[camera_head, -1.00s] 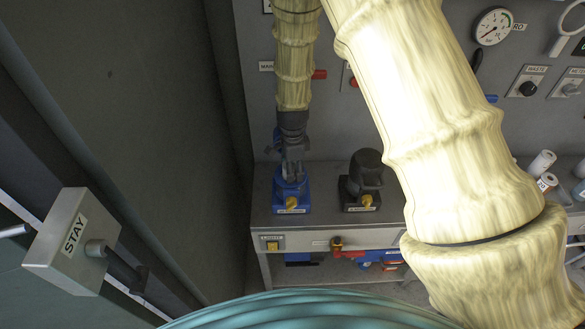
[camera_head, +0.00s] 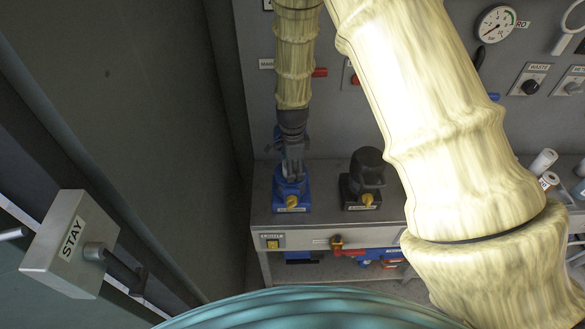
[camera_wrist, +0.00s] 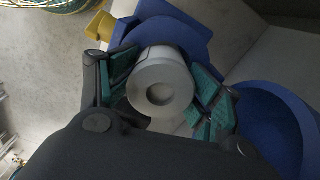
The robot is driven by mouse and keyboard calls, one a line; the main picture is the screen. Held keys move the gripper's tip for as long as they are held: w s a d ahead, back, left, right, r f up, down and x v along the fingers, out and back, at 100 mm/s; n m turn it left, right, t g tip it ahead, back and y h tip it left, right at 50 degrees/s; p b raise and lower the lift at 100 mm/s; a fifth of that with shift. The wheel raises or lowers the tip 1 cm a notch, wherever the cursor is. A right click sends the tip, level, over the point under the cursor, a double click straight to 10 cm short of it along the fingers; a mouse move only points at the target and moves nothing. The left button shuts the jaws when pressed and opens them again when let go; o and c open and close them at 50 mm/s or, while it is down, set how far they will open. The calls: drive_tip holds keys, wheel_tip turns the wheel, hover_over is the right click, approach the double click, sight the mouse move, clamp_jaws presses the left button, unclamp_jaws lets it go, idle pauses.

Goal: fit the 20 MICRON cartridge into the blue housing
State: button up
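The blue housing (camera_head: 291,193), with a yellow valve at its front, stands on the grey bench in the head view. My gripper (camera_head: 293,168) points down over it. In the wrist view, my gripper (camera_wrist: 165,92) has its teal pads on both sides of a white cartridge (camera_wrist: 160,78), seen end-on with a round grey recess, and appears shut on it. The blue housing (camera_wrist: 176,30) shows just beyond the cartridge, with its yellow valve (camera_wrist: 88,27) at upper left. No label on the cartridge is readable. The cartridge's far end is hidden, so I cannot tell how deep it sits.
A black housing (camera_head: 366,180) stands close to the right on the bench (camera_head: 325,222). A large blue curved part (camera_wrist: 268,125) lies right of the fingers in the wrist view. More white cartridges (camera_head: 542,162) stand at the far right.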

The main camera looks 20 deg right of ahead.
wheel_tip(320, 180, up, 12)
drive_tip(key=b, duration=0.4)
drive_tip(key=shift+r, duration=0.2)
drive_tip(key=shift+w, duration=0.1)
idle(0.5)
